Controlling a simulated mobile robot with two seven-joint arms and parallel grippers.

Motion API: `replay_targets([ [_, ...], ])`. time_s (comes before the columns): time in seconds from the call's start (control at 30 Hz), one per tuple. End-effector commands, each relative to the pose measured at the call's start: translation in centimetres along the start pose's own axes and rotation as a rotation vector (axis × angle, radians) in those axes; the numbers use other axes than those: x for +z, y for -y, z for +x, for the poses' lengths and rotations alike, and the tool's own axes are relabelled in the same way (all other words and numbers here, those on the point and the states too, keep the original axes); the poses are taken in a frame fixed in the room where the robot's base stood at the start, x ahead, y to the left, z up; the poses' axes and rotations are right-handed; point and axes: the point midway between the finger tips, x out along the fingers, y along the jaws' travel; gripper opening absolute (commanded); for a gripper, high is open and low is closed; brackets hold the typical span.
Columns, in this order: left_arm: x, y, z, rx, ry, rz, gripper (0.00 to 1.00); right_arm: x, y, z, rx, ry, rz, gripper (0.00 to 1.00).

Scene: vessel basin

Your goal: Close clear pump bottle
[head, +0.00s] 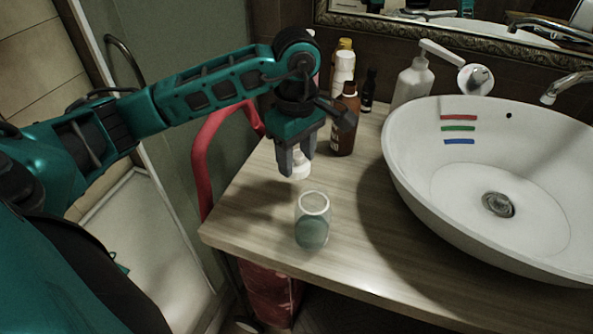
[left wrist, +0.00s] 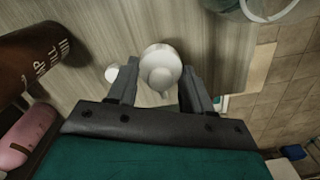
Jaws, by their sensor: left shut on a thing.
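The clear pump bottle (head: 312,226) stands upright and open-topped on the wooden counter, with greenish contents low inside. Part of its rim and wall shows at the top right of the left wrist view (left wrist: 262,14). My left gripper (head: 297,163) points down behind the bottle, a little to its left in the head view. It is shut on a white pump top (left wrist: 160,70), which also shows at the fingertips in the head view (head: 300,168). The pump top is apart from the bottle. Whether it touches the counter is unclear. My right gripper is out of view.
A brown bottle (head: 344,122), a small dark bottle (head: 369,92) and a white pump bottle (head: 411,84) stand behind. The white basin (head: 420,185) fills the right side. A pink bottle (left wrist: 27,137) shows in the wrist view. The counter's left edge is close to the gripper.

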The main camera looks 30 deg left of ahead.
Motion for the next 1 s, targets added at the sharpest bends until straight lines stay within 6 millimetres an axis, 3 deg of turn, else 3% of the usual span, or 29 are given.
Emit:
replay_targets([
  [0.03, -0.1, -0.2, -1.9, 0.009, -0.001, 0.001, 0.22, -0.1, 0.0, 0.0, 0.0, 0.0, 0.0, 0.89],
  [0.2, 0.0, -0.2, -7.2, 0.008, -0.001, 0.0, 0.22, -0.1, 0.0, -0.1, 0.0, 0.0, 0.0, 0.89],
  [0.4, -0.1, -0.1, -11.6, 0.004, -0.002, -0.002, 0.22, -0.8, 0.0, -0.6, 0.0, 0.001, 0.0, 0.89],
  [0.63, 0.0, 0.0, -13.6, 0.001, 0.0, 0.0, 0.22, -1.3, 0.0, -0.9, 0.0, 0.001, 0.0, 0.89],
  [1.0, 0.0, 0.0, -13.9, 0.0, 0.0, -0.001, 0.22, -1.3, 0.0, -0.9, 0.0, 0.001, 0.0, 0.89],
])
